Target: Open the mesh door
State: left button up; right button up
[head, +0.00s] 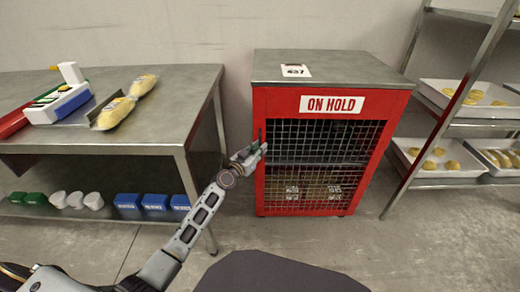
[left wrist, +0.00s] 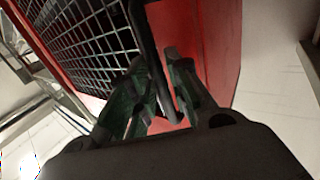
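The mesh door (head: 322,150) is the dark wire front of a red cabinet (head: 259,188) in the head view, and it looks closed. Its mesh also shows in the left wrist view (left wrist: 88,38). A dark upright bar handle (left wrist: 147,45) runs along the door's edge beside red framing. My left gripper (head: 253,153) is at the door's left edge. In the left wrist view its green-dark fingers (left wrist: 156,85) stand on both sides of the handle and look shut on it. My right gripper is not in view.
A metal table (head: 165,105) with yellow packs and a small device stands left of the cabinet, with blue, white and green items on its lower shelf. A rack (head: 405,165) with trays stands close on the right. The floor (head: 420,245) in front is clear.

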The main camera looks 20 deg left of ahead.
pick_arm(q)
jog(key=shift+w+d, duration=0.1)
jog(key=shift+w, duration=0.2)
jog(key=shift+c, duration=0.4)
grip_shut()
jog(key=shift+s, duration=0.1)
